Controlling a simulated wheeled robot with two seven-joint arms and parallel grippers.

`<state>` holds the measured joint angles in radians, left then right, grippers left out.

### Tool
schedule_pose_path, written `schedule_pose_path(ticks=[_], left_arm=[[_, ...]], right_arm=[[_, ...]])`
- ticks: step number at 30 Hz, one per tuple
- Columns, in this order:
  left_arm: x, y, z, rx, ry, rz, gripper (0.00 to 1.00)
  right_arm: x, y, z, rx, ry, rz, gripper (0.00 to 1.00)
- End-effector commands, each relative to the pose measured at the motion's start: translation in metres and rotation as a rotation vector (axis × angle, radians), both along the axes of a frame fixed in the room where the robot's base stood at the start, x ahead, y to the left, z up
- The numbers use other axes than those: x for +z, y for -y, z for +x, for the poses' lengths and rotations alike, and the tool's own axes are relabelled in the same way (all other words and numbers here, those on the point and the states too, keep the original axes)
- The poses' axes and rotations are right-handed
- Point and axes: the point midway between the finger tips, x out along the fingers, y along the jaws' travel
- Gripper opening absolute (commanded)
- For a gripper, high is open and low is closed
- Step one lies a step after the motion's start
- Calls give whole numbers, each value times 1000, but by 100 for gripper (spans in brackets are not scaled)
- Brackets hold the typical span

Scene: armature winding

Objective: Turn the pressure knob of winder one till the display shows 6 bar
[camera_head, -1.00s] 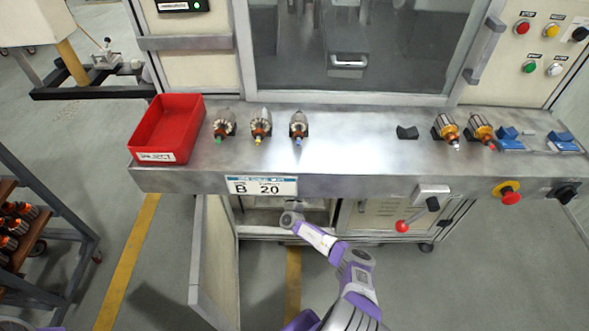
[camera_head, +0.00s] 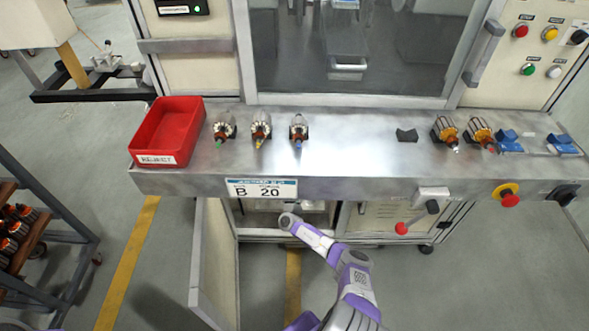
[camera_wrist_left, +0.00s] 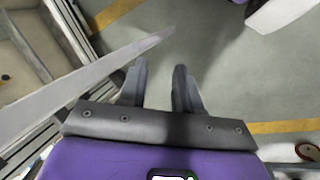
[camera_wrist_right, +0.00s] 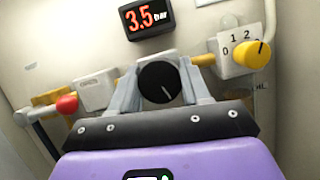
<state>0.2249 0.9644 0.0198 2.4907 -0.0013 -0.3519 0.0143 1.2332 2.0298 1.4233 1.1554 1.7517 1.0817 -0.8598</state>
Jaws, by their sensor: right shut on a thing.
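In the right wrist view, the black round pressure knob (camera_wrist_right: 160,82) with a white pointer mark sits between the fingers of my right gripper (camera_wrist_right: 160,88), which is shut on it. The display (camera_wrist_right: 146,17) above it reads 3.5 bar in orange-red digits. In the head view, my right arm (camera_head: 345,270) reaches into the lower cabinet under the bench, and its gripper is hidden there. My left gripper (camera_wrist_left: 158,85) shows in the left wrist view, open and empty above the floor.
Beside the knob are a yellow selector knob (camera_wrist_right: 245,55) marked 0, 1, 2 and a red-ended lever (camera_wrist_right: 66,104). The open cabinet door (camera_head: 214,260) stands left of my right arm. The bench (camera_head: 350,150) above carries a red reject bin (camera_head: 165,159) and several armatures.

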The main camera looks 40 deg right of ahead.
Motion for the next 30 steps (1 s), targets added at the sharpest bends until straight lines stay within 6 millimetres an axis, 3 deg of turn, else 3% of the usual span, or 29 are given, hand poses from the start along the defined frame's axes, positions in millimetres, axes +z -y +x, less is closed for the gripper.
schedule_pose_path(ticks=[30], left_arm=[[28,0,0,0,0,0,33]], right_arm=[[0,-2,1,-1,582,695,16]])
